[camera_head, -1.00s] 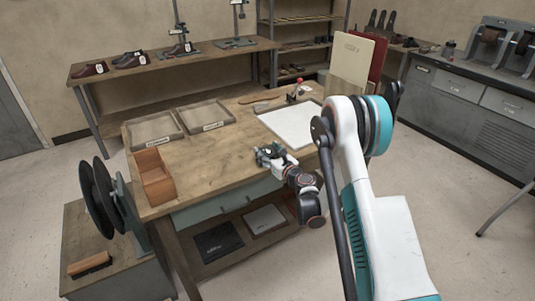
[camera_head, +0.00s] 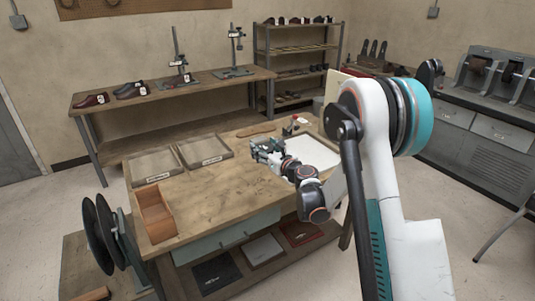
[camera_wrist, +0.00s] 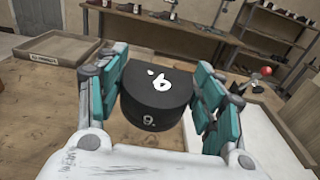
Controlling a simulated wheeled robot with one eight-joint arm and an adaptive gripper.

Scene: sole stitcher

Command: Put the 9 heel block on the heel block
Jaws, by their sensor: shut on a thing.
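The 9 heel block (camera_wrist: 155,98) is a black, rounded block with white markings on its top and front, large between the teal fingers in the wrist view. My gripper (camera_wrist: 160,105) is shut on it, one finger pad at each side. In the head view my gripper (camera_head: 264,150) is over the workbench (camera_head: 225,190), left of the white board (camera_head: 301,150). The held block is too small to make out there. I cannot pick out a second heel block in either view.
A red-knobbed tool (camera_head: 295,122) stands at the back. Bare wood lies between the box and my gripper.

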